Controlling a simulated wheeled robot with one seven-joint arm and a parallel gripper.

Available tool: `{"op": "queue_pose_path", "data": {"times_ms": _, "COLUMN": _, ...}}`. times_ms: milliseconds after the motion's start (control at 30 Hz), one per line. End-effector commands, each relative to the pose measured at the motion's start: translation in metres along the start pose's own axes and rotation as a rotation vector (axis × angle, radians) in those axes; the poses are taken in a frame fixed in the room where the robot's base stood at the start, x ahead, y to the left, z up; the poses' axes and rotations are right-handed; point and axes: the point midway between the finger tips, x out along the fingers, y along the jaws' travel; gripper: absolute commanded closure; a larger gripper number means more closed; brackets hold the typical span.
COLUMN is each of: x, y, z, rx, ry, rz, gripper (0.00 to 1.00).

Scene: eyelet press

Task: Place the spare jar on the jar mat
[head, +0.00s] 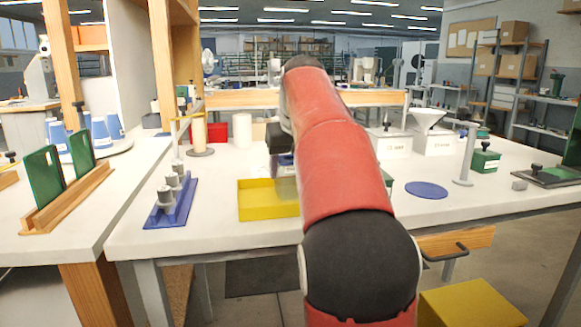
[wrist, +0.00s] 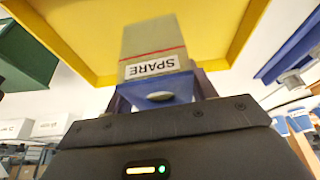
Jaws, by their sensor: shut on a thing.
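The spare jar (wrist: 152,42), grey-green with a red line and a white "SPARE" label, is between the fingers of my gripper (wrist: 158,92) in the wrist view. My gripper is shut on it. The jar shows against the yellow tray (wrist: 82,62); whether it touches the tray I cannot tell. In the head view my red arm hides most of the gripper and jar, at the right part of the yellow tray (head: 256,206). A flat round blue disc, seemingly the jar mat (head: 426,190), lies bare on the table to the right of my arm.
A blue rack with grey spools (head: 172,203) stands left of the tray. White boxes (head: 393,143), a metal post (head: 466,158) and a green box (head: 485,160) stand behind and right of the disc.

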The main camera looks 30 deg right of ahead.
Motion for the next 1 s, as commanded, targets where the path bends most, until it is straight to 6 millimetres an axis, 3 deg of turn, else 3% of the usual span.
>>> {"op": "queue_pose_path", "data": {"times_ms": 167, "x": 0.005, "y": 0.000, "z": 0.002, "rx": 0.000, "ry": 0.001, "rz": 0.000, "gripper": 0.67}}
{"op": "queue_pose_path", "data": {"times_ms": 200, "x": 0.004, "y": 0.000, "z": 0.001, "rx": 0.000, "ry": 0.001, "rz": 0.000, "gripper": 0.39}}
{"op": "queue_pose_path", "data": {"times_ms": 333, "x": 0.004, "y": 0.000, "z": 0.001, "rx": 0.000, "ry": 0.000, "rz": 0.000, "gripper": 0.22}}
{"op": "queue_pose_path", "data": {"times_ms": 733, "x": 0.007, "y": 0.000, "z": 0.003, "rx": 0.000, "ry": 0.000, "rz": 0.001, "gripper": 0.22}}
{"op": "queue_pose_path", "data": {"times_ms": 1000, "x": -0.048, "y": 0.008, "z": 0.000, "rx": 0.003, "ry": 0.002, "rz": 0.002, "gripper": 0.22}}
